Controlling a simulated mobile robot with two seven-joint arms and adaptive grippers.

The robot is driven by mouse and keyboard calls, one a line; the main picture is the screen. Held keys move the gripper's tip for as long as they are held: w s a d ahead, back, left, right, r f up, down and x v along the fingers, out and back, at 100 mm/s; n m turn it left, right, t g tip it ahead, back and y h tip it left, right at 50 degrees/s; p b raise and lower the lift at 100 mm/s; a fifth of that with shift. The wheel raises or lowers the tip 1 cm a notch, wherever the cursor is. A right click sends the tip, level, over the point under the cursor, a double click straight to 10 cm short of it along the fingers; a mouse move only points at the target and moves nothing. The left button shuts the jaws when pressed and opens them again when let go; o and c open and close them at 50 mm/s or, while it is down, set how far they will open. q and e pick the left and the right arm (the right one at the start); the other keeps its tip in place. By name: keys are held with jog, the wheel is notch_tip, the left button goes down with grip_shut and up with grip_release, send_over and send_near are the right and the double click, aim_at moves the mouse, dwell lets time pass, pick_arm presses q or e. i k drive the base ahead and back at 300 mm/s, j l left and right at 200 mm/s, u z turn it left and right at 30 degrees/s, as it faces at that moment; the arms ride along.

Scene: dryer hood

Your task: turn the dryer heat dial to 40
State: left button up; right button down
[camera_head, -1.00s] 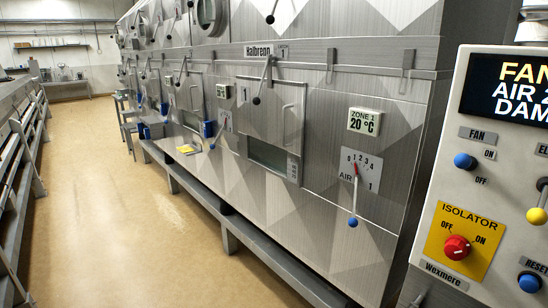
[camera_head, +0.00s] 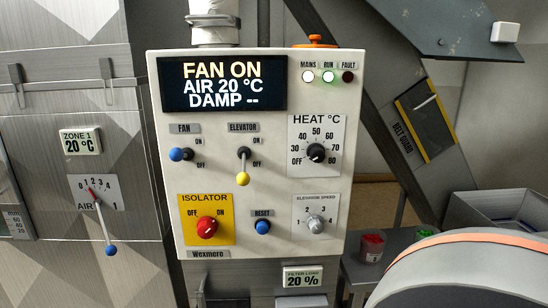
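The HEAT °C dial (camera_head: 316,152) is a small black knob at the upper right of the pale control panel (camera_head: 265,270). Its scale plate (camera_head: 327,125) reads OFF, 30, 40, 50, 60, 70 and 80, with 40 at the upper left of the knob. The knob's pointer is too small to read surely. The panel's display (camera_head: 223,84) reads FAN ON, AIR 20 °C, DAMP --. Neither of my grippers is in view.
Also on the panel are a blue fan lever (camera_head: 182,154), a yellow elevator lever (camera_head: 242,178), a red isolator knob (camera_head: 207,227), a blue reset button (camera_head: 262,227) and a grey speed knob (camera_head: 316,224). A large rounded grey housing (camera_head: 470,275) stands at lower right.

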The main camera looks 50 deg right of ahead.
aim_at(316, 152)
jog(key=z, duration=1.4)
